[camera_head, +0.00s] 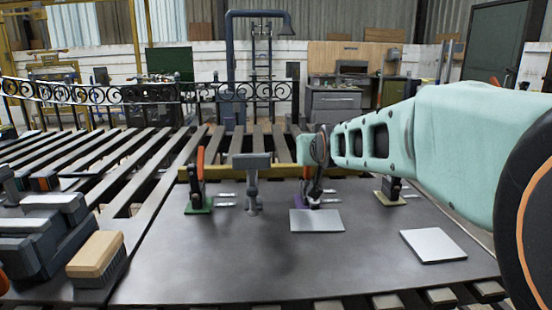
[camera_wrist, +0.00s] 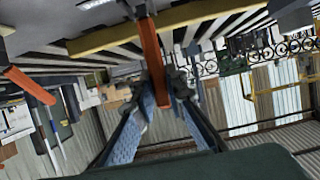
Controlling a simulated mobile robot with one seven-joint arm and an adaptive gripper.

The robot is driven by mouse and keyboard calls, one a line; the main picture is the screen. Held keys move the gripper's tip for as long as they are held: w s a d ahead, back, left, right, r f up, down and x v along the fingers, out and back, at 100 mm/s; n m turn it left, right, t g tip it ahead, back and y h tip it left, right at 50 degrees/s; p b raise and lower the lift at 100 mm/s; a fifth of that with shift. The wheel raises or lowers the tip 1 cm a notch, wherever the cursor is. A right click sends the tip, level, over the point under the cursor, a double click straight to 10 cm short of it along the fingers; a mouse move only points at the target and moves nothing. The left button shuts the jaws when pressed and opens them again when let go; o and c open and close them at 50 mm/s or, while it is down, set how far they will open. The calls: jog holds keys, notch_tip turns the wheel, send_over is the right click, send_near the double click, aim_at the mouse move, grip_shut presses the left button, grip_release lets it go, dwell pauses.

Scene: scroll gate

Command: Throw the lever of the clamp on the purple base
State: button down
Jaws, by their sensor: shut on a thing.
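The clamp on the purple base (camera_head: 303,201) stands near the middle of the dark metal plate, largely hidden behind my gripper and a grey sheet. My gripper (camera_head: 316,150) reaches in from the right at the top of this clamp. In the wrist view the orange lever (camera_wrist: 151,50) runs down between the fingers of my gripper (camera_wrist: 163,85), which are shut on it. The lever looks roughly upright in the head view, though partly covered.
A clamp on a green base (camera_head: 198,207) with an orange lever stands to the left, a grey post (camera_head: 252,185) between. A clamp on a yellow base (camera_head: 389,198) stands to the right. Grey sheets (camera_head: 432,245), a brush (camera_head: 97,258) and grey blocks lie on the plate.

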dwell(0.3)
jog(key=c, duration=1.9)
grip_release()
jog(key=shift+c, duration=0.2)
